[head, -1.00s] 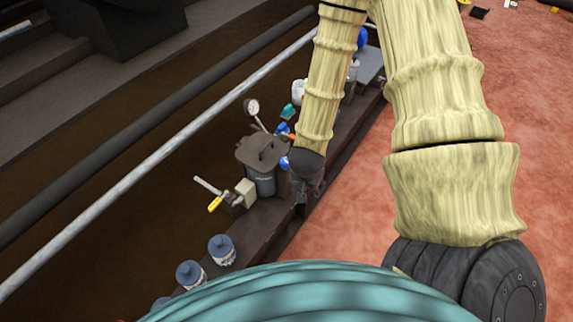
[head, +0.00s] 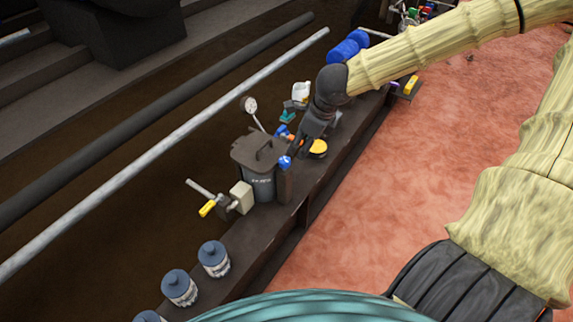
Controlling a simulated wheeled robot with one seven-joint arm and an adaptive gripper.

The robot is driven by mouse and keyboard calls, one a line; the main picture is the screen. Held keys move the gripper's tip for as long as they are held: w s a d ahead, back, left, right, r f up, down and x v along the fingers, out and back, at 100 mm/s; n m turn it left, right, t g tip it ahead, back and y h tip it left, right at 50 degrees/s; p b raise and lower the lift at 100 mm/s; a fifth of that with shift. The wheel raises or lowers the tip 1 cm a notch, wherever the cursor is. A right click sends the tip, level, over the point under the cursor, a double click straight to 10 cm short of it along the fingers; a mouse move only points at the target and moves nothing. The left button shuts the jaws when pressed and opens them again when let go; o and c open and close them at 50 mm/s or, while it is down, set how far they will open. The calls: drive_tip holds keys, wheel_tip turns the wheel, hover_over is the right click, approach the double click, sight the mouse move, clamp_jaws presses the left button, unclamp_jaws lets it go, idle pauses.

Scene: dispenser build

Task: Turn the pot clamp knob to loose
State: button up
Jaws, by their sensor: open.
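The dark grey pot (head: 262,186) with a brown lid (head: 256,152) stands on the brown ledge left of my arm. A small blue knob (head: 285,162) sits on a dark post just right of the pot; it looks like the pot clamp knob, but its marking is too small to read. My gripper (head: 296,150) is open and points down-left, just above and right of the blue knob. I cannot tell whether its fingers touch the knob. My arm's end hides part of the ledge behind it.
A valve with a yellow handle (head: 207,208) stands left of the pot, and a gauge (head: 249,104) behind it. Blue-lidded jars (head: 214,258) stand on the near ledge. A yellow-topped round thing (head: 318,147) is right of my gripper. The reddish floor (head: 390,180) is clear.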

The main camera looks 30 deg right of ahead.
sight(286, 160)
drive_tip(key=shift+m+y, duration=0.3)
drive_tip(key=shift+m, duration=0.2)
drive_tip(key=b+x, duration=0.1)
drive_tip(key=x, duration=0.2)
drive_tip(key=b+x, duration=0.2)
drive_tip(key=a+b+x, duration=0.1)
drive_tip(key=b+x, duration=0.1)
drive_tip(key=x, duration=0.1)
drive_tip(key=shift+w+f, duration=0.15)
drive_tip(key=shift+w, duration=0.25)
drive_tip(key=shift+b+x, duration=0.55)
drive_tip(key=shift+x, duration=0.2)
drive_tip(key=shift+w, duration=0.1)
drive_tip(key=c, duration=1)
